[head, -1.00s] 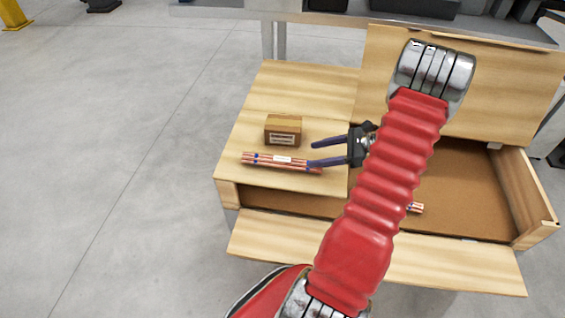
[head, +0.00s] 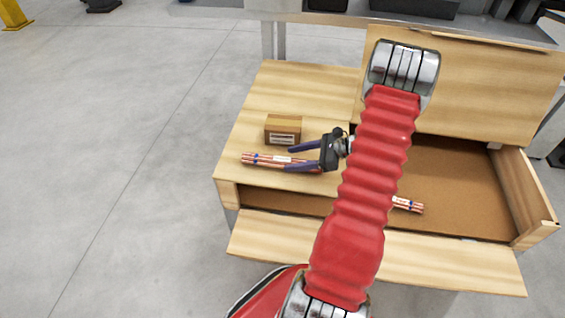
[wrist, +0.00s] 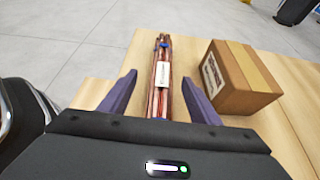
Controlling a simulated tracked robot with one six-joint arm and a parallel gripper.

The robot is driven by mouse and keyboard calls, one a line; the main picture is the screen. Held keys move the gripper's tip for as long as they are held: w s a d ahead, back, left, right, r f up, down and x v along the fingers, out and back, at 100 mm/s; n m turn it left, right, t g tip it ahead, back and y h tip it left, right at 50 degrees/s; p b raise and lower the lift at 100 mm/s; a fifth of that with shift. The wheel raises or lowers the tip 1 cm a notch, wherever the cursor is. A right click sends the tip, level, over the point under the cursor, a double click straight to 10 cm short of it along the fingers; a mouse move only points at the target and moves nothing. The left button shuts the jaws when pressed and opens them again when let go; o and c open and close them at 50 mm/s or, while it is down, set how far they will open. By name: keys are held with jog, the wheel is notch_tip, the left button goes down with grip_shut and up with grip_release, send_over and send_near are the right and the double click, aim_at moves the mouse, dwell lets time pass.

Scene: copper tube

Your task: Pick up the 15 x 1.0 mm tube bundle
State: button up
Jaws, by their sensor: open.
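A bundle of copper tubes (head: 262,158) with blue bands and a white label lies on the wooden lid at the left. A second copper tube bundle (head: 408,205) lies in the open box compartment, partly hidden by my arm. The labels are too small to read, so I cannot tell which bundle is 15 x 1.0 mm. My gripper (head: 288,160) is open and empty, close to the bundle on the lid. In the wrist view the bundle (wrist: 161,85) runs lengthwise between the two purple fingers, ahead of the palm; whether they touch is not clear.
A small cardboard box (head: 283,130) sits on the lid behind the bundle, close to one finger; in the wrist view it stands to the right (wrist: 240,80). The wooden crate's compartment (head: 460,185) is open at right, with a raised panel behind.

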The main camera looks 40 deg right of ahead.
aim_at(283, 159)
jog(key=shift+w, duration=0.1)
jog(key=shift+x, duration=2.5)
jog(key=shift+w+d, duration=0.1)
jog(key=shift+w, duration=0.05)
jog(key=shift+c, duration=0.5)
grip_shut()
